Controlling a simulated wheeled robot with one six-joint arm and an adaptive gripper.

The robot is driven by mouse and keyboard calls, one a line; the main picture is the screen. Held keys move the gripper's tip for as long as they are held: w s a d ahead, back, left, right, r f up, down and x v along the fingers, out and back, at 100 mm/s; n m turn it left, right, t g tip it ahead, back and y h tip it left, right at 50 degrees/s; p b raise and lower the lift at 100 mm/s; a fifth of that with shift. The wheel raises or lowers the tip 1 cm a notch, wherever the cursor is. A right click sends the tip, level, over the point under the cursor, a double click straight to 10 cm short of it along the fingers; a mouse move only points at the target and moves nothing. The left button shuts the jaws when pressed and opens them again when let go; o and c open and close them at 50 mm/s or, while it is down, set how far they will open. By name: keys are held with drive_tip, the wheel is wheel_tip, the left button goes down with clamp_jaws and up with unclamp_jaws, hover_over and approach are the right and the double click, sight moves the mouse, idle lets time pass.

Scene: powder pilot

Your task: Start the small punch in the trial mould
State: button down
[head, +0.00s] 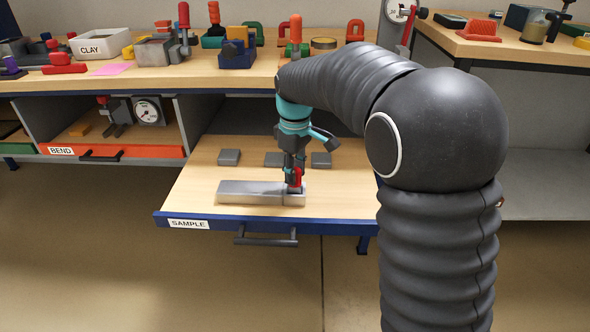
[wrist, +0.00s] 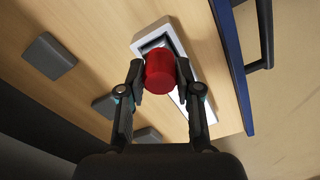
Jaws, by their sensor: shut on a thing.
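My gripper (head: 294,176) is shut on the small punch (head: 298,177), whose red round head also shows between the fingertips in the wrist view (wrist: 159,72). The trial mould (head: 248,198) is a long silver-grey block lying on the pulled-out board marked SAMPLE. The punch is over the right end of the mould in the head view. In the wrist view the mould's pale rim (wrist: 181,41) and a dark recess show behind the red head. The punch's lower end is hidden, so I cannot tell whether it is inside the opening.
The SAMPLE board (head: 345,210) has a blue front edge and a dark handle (head: 266,237). Several small grey blocks lie behind the mould, one at the left (head: 229,157). The crowded bench top (head: 130,82) overhangs the back. Bare board lies left and right of the mould.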

drive_tip(key=shift+f, duration=0.35)
drive_tip(key=c, duration=0.7)
unclamp_jaws()
drive_tip(key=shift+r+p, duration=2.35)
drive_tip(key=shift+r, duration=0.65)
